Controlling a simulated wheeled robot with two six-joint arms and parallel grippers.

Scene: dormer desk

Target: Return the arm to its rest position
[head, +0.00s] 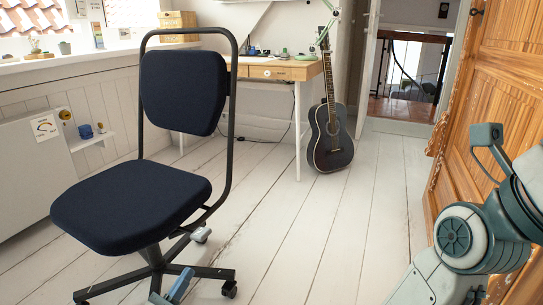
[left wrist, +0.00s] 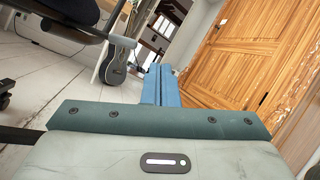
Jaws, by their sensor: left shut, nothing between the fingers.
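My left gripper (head: 178,284) shows only as blue fingers at the bottom edge of the head view, in front of the chair's base. In the left wrist view its two blue fingers (left wrist: 161,84) lie together, shut, with nothing between them. They point out over the white floor. My right arm (head: 455,237) stands folded at the right edge of the head view. Its gripper cannot be made out there.
A dark blue office chair (head: 135,210) stands close by at left. A wooden desk (head: 275,70) and a dark guitar (head: 331,137) are farther back. A wooden door or cabinet (head: 490,85) is at right. Plank floor (head: 340,230) is clear in the middle.

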